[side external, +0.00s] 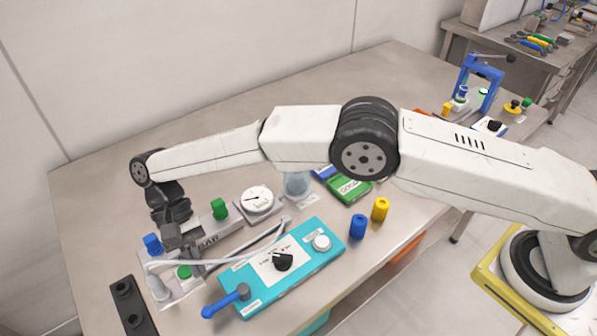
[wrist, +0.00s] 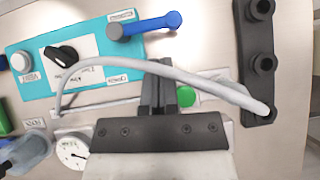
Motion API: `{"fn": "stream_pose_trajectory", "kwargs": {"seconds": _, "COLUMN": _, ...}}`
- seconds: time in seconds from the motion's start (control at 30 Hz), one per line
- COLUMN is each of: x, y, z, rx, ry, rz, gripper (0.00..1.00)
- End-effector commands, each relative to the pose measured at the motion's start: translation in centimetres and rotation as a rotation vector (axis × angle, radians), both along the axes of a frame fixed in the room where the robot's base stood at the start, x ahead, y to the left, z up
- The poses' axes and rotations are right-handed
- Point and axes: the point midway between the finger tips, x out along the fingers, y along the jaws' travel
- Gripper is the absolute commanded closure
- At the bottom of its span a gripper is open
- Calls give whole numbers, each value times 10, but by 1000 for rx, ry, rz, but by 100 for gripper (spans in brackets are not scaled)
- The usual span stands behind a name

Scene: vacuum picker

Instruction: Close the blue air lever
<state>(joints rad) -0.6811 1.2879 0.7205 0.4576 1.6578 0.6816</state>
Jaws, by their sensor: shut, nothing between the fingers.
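The blue air lever (side external: 224,303) sits at the left end of a teal panel (side external: 318,268), its handle pointing out past the panel's end. In the wrist view the lever (wrist: 153,24) lies near the top, its handle reaching right beyond the panel (wrist: 40,78). Small labels flank the lever; I cannot read them surely. My gripper (wrist: 158,68) is shut and empty, below the lever in the wrist view and apart from it. In the side view my gripper is above the grey unit beside the panel, its fingertips partly hidden by a pale hose.
The pale hose (wrist: 205,82) arches across my fingers. A black knob (side external: 283,262) and white button (side external: 321,243) are on the panel. A white gauge (side external: 257,199), green cap (side external: 219,208), blue cap (side external: 152,243) and dark holed bar (side external: 131,307) stand nearby.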

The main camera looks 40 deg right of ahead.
Motion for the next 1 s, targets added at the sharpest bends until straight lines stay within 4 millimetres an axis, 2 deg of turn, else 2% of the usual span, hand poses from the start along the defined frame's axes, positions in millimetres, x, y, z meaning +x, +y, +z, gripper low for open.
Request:
{"fn": "stream_pose_trajectory", "kwargs": {"seconds": 0.4, "x": 15, "y": -1, "z": 18, "rx": -1, "ry": 0, "rz": 0, "gripper": 100}}
{"fn": "stream_pose_trajectory", "kwargs": {"seconds": 1.0, "x": 20, "y": -6, "z": 21, "rx": 3, "ry": -12, "rz": -8, "gripper": 100}}
